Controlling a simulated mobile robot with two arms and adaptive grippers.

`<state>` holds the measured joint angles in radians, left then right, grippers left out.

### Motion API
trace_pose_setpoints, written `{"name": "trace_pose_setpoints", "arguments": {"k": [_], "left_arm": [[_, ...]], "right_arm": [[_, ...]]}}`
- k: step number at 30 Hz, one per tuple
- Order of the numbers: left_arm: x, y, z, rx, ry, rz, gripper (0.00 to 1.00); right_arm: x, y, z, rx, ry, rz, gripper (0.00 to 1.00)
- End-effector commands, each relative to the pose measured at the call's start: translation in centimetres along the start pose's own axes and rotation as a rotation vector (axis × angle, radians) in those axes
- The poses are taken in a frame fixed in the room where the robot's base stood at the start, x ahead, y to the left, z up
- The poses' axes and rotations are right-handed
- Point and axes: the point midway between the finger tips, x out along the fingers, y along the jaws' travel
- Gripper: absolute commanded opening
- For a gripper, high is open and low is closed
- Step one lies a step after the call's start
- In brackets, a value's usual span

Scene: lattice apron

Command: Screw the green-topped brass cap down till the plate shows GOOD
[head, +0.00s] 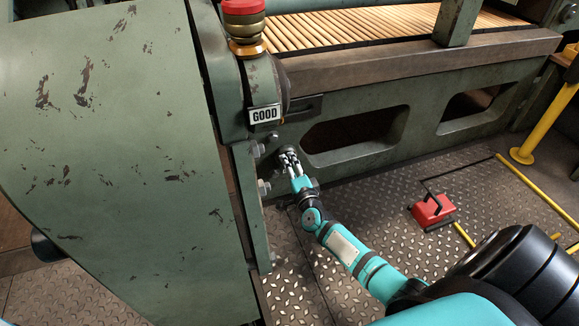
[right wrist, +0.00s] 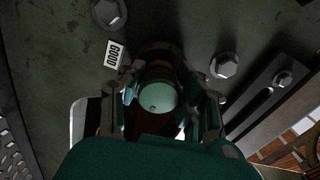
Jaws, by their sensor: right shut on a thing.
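In the right wrist view, the cap's pale green round top (right wrist: 158,97) sits between the two fingers of my right gripper (right wrist: 165,100), which is shut on it. Its brass side is mostly hidden by the fingers. In the head view my right gripper (head: 289,158) is low against the green machine's side, and the cap is hidden there. A white plate (head: 265,114) above the gripper reads GOOD. A white plate (right wrist: 115,53) with small sideways lettering also shows in the right wrist view, close to the cap. My left gripper is not in view.
A red-topped brass cap (head: 245,25) stands higher on the machine. Hex bolts (right wrist: 224,65) and a slotted dark bracket (right wrist: 268,100) are close to my right gripper. A red box (head: 432,211) and yellow rails (head: 538,130) are at the right. Patterned metal floor lies between.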

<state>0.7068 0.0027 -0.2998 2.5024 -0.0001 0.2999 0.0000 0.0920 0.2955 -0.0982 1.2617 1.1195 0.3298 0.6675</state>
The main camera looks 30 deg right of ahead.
Motion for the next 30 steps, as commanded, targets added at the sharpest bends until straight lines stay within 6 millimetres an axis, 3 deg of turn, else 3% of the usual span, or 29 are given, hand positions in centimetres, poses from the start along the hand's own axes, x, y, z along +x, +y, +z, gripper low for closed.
{"name": "trace_pose_setpoints", "arguments": {"k": [10,26,27,30], "left_arm": [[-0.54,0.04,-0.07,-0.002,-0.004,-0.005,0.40],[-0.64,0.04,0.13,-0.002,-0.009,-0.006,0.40],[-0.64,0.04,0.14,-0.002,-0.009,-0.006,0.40],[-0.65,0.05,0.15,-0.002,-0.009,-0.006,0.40]], "right_arm": [[-0.07,0.11,-0.02,0.144,0.000,0.002,0.01],[-0.08,0.09,-0.05,0.170,0.001,0.003,0.01],[-0.08,0.09,-0.05,0.170,0.001,0.003,0.34],[-0.07,0.07,-0.04,0.170,0.001,0.002,0.47]]}}
